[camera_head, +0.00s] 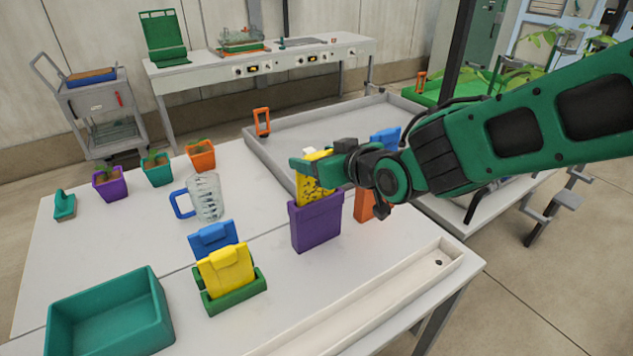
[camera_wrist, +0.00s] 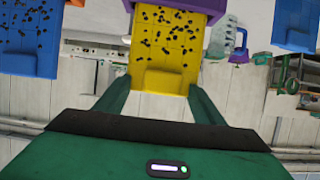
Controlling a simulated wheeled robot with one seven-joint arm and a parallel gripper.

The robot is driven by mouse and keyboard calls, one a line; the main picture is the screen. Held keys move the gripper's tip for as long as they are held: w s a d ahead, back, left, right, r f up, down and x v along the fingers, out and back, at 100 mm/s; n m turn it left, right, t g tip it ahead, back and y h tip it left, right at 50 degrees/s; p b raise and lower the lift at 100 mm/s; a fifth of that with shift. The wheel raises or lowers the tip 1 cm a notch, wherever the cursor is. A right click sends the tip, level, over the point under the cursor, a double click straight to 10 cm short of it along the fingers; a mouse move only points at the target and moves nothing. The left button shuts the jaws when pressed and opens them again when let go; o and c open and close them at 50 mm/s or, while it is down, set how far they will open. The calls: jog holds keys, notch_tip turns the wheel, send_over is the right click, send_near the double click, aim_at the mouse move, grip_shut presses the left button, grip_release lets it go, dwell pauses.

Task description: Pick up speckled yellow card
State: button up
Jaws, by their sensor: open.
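The speckled yellow card (camera_head: 316,185) stands upright in a purple holder (camera_head: 317,225) near the middle of the table. In the wrist view the card (camera_wrist: 165,48) shows black specks and a plain yellow tab. My gripper (camera_head: 312,165) is at the card's upper part, which it partly hides in the head view. In the wrist view its fingers (camera_wrist: 160,90) are open, one on each side of the card's tab. I cannot tell whether either finger touches it.
A clear jug (camera_head: 206,198) is behind. An orange holder (camera_head: 362,206) is close on the right. A speckled blue card (camera_wrist: 30,35) shows in the wrist view.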

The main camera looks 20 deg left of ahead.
jog(key=c, duration=1.4)
jog(key=shift+r, duration=0.15)
